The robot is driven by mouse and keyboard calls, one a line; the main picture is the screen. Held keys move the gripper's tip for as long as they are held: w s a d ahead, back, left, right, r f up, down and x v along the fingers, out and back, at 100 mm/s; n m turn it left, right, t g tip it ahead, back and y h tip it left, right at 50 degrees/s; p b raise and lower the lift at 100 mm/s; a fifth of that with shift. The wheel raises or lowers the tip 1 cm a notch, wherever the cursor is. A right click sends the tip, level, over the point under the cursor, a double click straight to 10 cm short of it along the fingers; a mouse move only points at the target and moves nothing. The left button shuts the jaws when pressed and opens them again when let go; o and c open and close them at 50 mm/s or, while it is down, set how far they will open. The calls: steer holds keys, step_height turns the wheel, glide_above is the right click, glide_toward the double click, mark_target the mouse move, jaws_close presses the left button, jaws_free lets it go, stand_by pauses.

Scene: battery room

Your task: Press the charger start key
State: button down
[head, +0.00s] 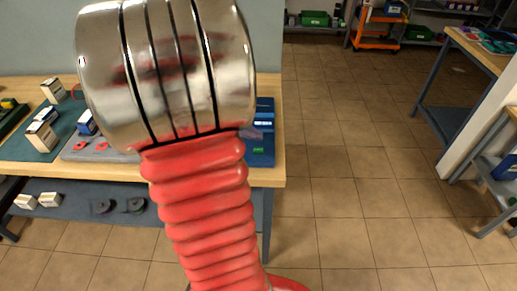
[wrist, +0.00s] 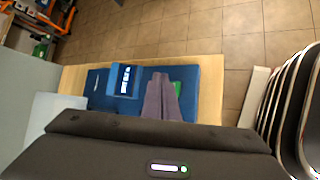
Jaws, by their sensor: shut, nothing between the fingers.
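The blue charger (head: 265,108) stands at the right end of the wooden workbench, partly hidden behind my arm in the head view. In the wrist view, the charger (wrist: 210,88) shows a raised block with a white-marked display (wrist: 125,80). A green key (wrist: 177,87) is partly covered by my fingers; a green patch also shows on the charger in the head view (head: 258,150). My gripper (wrist: 162,80) is shut and empty, its grey-purple fingers over the charger face beside the green key. I cannot tell whether they touch it.
The workbench (head: 278,165) also holds small white boxes (head: 42,136) and a grey plate with red parts (head: 95,148) to the left. Tiled floor (head: 345,190) is open to the right. Another bench (head: 485,55) and an orange cart (head: 377,32) stand farther off.

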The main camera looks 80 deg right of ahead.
mark_target(263, 147)
steer(key=shift+f, duration=1.45)
steer(key=shift+f, duration=0.7)
stand_by(1.7)
steer(key=shift+r, duration=0.8)
steer(key=shift+r, duration=2.5)
steer(key=shift+s, duration=0.1)
